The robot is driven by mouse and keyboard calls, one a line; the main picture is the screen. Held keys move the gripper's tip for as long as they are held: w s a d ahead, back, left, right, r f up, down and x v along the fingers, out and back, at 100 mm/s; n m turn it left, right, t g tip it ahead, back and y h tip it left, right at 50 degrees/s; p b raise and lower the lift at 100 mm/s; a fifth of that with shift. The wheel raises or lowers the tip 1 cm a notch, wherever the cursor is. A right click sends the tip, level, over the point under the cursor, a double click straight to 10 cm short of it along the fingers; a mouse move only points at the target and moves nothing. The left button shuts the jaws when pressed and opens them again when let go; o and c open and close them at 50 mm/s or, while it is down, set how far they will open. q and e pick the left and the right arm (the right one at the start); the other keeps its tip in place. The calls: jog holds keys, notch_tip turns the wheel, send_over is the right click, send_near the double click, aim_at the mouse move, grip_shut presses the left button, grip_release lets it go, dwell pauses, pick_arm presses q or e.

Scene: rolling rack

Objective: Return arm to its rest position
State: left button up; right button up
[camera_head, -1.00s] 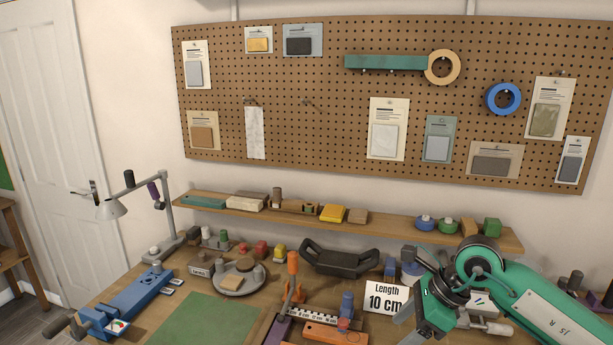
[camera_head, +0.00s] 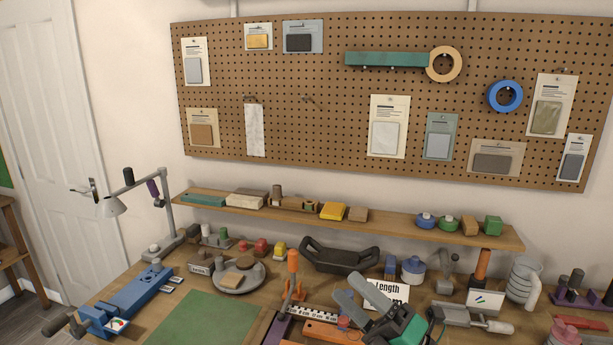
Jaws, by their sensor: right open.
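My right gripper (camera_head: 362,300) shows at the bottom of the head view, right of centre. Its two grey fingers are spread apart and I see nothing between them. Its green body (camera_head: 402,332) is cut off by the bottom edge. It overlaps part of the white "Length 10 cm" card (camera_head: 375,286) in the picture. My left gripper is not in view.
The workbench holds a blue vise (camera_head: 135,292), a green mat (camera_head: 205,322), an orange-handled clamp (camera_head: 293,270), a black tray (camera_head: 338,257) and a grey jug (camera_head: 523,280). A wooden shelf (camera_head: 385,222) and a pegboard (camera_head: 330,110) are behind.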

jog(key=s+d+f+m+t+h, duration=0.1)
jog(key=d+f+m+h, duration=0.6)
jog(key=f+m+h, duration=0.4)
jog(key=s+d+f+m+t+h, duration=0.1)
jog(key=d+f+m+h, duration=0.65)
jog(key=m, duration=0.55)
jog(key=s+f+m+g, duration=0.6)
jog(key=s+f+g, duration=0.7)
jog(key=s+f, duration=0.7)
jog(key=s+f+b, duration=0.3)
jog(key=f+b, duration=0.2)
jog(key=f, duration=3)
jog(key=s+d+f+g+b, duration=0.2)
jog(key=s+d+f+b, duration=0.1)
jog(key=s+f, duration=1.5)
notch_tip(320, 180, down, 2)
jog(key=shift+s+d+f+h, duration=0.15)
jog(key=shift+d+f+h, duration=0.15)
jog(key=shift+d, duration=0.2)
